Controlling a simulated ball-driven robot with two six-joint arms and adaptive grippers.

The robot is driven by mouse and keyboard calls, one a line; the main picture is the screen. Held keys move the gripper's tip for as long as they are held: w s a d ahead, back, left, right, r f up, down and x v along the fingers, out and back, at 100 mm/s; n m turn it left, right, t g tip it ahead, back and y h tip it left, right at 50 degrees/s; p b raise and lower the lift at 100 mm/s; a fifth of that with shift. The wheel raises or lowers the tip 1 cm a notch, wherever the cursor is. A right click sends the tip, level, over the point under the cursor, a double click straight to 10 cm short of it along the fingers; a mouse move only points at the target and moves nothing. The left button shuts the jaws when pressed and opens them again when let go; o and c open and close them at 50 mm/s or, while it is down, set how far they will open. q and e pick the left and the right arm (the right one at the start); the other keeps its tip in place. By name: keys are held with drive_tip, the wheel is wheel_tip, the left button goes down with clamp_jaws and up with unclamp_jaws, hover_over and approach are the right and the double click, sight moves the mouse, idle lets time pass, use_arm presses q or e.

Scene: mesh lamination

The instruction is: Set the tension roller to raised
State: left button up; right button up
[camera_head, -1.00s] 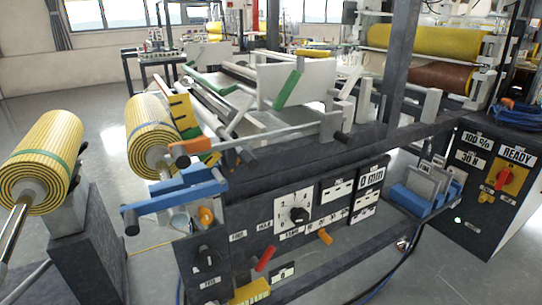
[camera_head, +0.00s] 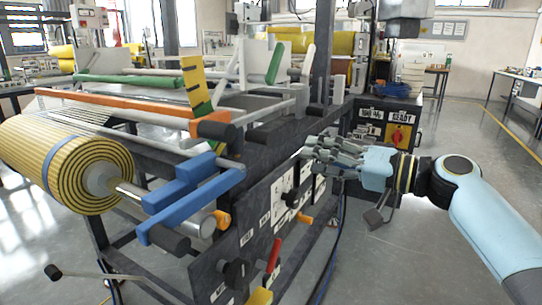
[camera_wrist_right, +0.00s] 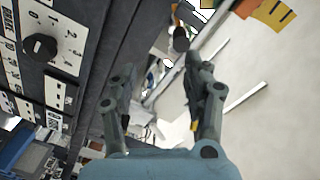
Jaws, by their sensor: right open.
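An orange bar (camera_head: 135,105) with a dark grip (camera_head: 215,130) at its near end crosses the laminating machine in the head view. It lies beside an upright yellow-and-green scale (camera_head: 195,82). I cannot tell for sure which bar is the tension roller. My right gripper (camera_head: 312,155) is open and empty, right of the orange bar and in front of the machine's side panel. In the right wrist view, the open fingers (camera_wrist_right: 158,85) have nothing between them. A dark knob end (camera_wrist_right: 181,40) and part of a yellow marked plate (camera_wrist_right: 272,12) show beyond them. My left gripper is not in view.
A striped yellow roll (camera_head: 65,160) and a blue bracket (camera_head: 190,195) stand at the near left. A red lever (camera_head: 273,255) sticks out of the panel. A dial (camera_wrist_right: 40,47) shows in the wrist view. The floor at right is clear.

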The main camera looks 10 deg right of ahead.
sight(270, 140)
drive_tip(key=shift+n+y, duration=0.3)
drive_tip(key=shift+y, duration=0.1)
drive_tip(key=w+a+r, duration=0.1)
drive_tip(key=a, duration=0.1)
drive_tip(key=w+a, duration=0.1)
drive_tip(key=a, duration=0.1)
drive_tip(key=a+r, duration=0.1)
drive_tip(key=a, duration=0.1)
drive_tip(key=shift+w+r, duration=0.3)
drive_tip(key=shift+w, duration=0.1)
drive_tip(key=x, duration=0.4)
drive_tip(key=shift+f, duration=0.15)
drive_tip(key=shift+w+a, duration=0.3)
drive_tip(key=shift+a, duration=0.1)
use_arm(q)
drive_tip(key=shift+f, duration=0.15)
use_arm(e)
clamp_jaws()
